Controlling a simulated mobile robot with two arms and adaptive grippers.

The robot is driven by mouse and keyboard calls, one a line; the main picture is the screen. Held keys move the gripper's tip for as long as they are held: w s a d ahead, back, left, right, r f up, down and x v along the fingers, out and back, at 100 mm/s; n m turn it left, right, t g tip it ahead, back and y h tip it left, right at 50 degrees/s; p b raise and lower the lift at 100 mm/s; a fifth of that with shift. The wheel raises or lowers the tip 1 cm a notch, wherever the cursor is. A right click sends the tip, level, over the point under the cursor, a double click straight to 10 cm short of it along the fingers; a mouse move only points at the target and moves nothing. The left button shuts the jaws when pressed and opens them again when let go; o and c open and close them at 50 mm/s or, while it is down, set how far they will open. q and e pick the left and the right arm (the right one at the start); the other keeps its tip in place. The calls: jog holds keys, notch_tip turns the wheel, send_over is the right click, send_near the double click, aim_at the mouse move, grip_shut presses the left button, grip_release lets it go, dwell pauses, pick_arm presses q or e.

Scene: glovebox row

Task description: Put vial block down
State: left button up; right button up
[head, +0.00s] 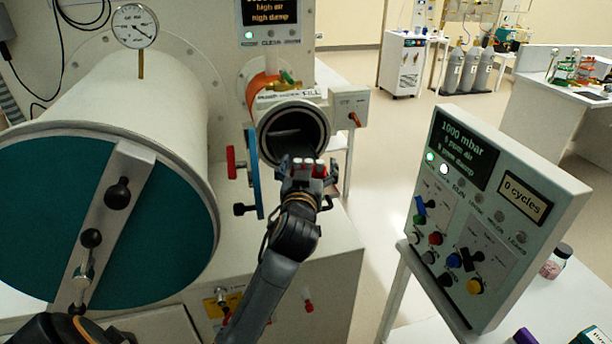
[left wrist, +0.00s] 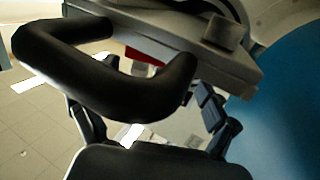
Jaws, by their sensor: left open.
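My left gripper (head: 303,178) is in front of the round mouth of the small port (head: 292,125) in the head view. In the left wrist view its two dark fingers (left wrist: 155,118) stand apart, one on each side. Small red and white tops, probably the block's (head: 308,164), show at the fingertips in the head view. Whether the block rests on anything is hidden. My right gripper is not in view.
The small port's blue door (head: 256,185) stands open left of my left gripper. The large chamber's teal door (head: 70,225) is at the left. A control panel (head: 490,215) stands at the right, with a small jar (head: 555,262) beside it. Open floor lies behind.

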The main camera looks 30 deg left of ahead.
pick_arm(q)
jog(key=b+v, duration=0.2)
jog(key=v, duration=0.9)
jog(key=shift+s+b, duration=0.15)
jog(key=shift+b, duration=0.15)
dwell(0.4)
